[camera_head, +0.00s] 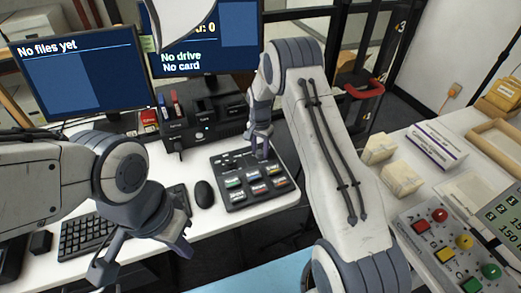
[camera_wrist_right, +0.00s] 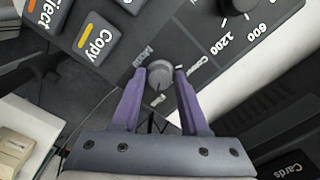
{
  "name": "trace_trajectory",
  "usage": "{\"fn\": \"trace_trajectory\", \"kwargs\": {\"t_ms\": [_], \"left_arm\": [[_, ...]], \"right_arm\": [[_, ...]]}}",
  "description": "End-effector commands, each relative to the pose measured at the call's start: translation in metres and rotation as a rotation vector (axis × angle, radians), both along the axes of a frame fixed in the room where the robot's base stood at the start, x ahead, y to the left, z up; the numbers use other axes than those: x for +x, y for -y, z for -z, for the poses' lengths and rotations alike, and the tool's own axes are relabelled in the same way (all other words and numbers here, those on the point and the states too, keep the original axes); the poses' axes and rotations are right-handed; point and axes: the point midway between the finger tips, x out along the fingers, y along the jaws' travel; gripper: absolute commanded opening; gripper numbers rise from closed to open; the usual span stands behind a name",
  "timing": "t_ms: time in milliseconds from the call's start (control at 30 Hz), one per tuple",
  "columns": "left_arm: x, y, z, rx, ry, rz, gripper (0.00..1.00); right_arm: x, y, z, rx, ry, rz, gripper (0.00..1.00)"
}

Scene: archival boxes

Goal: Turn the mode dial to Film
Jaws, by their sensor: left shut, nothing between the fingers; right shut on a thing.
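The mode dial (camera_wrist_right: 158,80) is a small round grey knob on a dark control panel (camera_wrist_right: 200,45). My right gripper (camera_wrist_right: 160,78) is shut on the dial, with one purple finger at each side. Small labels stand around the dial; the word Film is not legible. In the head view the panel (camera_head: 232,205) lies on the white desk, and my right gripper (camera_head: 260,152) reaches down to its back edge, hiding the dial. My left gripper (camera_head: 143,254) is shut and empty, in front of the desk and away from the panel.
A second knob (camera_wrist_right: 237,4) with 600 and 1200 marks and a Copy button (camera_wrist_right: 100,38) are close to the dial. A mouse (camera_head: 204,194) and keyboard (camera_head: 92,236) lie left of the panel. Monitors (camera_head: 84,75) stand behind. A side table (camera_head: 415,195) at right holds boxes and a button panel.

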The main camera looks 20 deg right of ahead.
Motion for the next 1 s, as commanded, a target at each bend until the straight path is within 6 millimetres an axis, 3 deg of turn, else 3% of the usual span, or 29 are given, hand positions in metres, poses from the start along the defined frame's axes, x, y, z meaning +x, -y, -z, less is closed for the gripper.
{"fn": "trace_trajectory", "kwargs": {"t_ms": [33, 100, 533, 1000], "left_arm": [[0.0, 0.0, 0.0, 0.0, 0.0, 0.0, 0.0], [0.0, 0.0, 0.0, 0.0, 0.0, 0.0, 0.0], [0.0, 0.0, 0.001, 0.0, 0.0, 0.0, 0.0], [0.0, 0.0, 0.009, 0.0, 0.0, 0.0, 0.0]], "right_arm": [[0.001, 0.0, -0.001, 0.0, 0.004, 0.003, 0.48], [0.001, 0.0, -0.001, 0.0, 0.004, 0.002, 0.74], [0.001, 0.0, -0.009, 0.0, 0.003, 0.0, 0.74], [0.002, 0.0, -0.092, 0.0, 0.005, 0.001, 0.74]]}}
